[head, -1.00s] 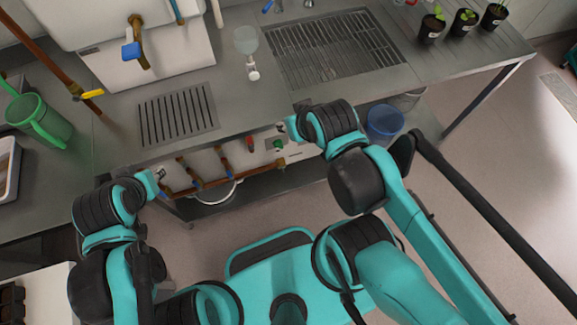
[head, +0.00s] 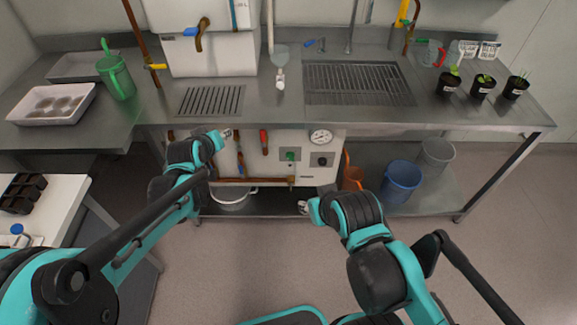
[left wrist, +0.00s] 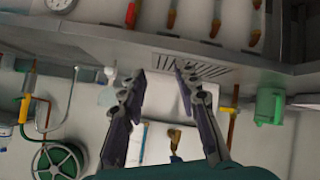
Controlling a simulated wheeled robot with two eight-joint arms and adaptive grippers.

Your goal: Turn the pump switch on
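The white panel under the bench carries a green switch on a grey plate (head: 290,155) and a black knob on another grey plate (head: 322,160). I cannot tell by a label which is the pump switch. My left gripper (head: 226,133) is at the bench's front edge, left of both controls. In the left wrist view it is open and empty (left wrist: 162,72), its two fingers apart. My right gripper (head: 303,207) hangs below the panel, touching neither control; its fingers are too small to read.
A round gauge (head: 320,137) sits above the black knob. Pipes with red and blue handles (head: 264,142) run left of the green switch. Open floor lies in front.

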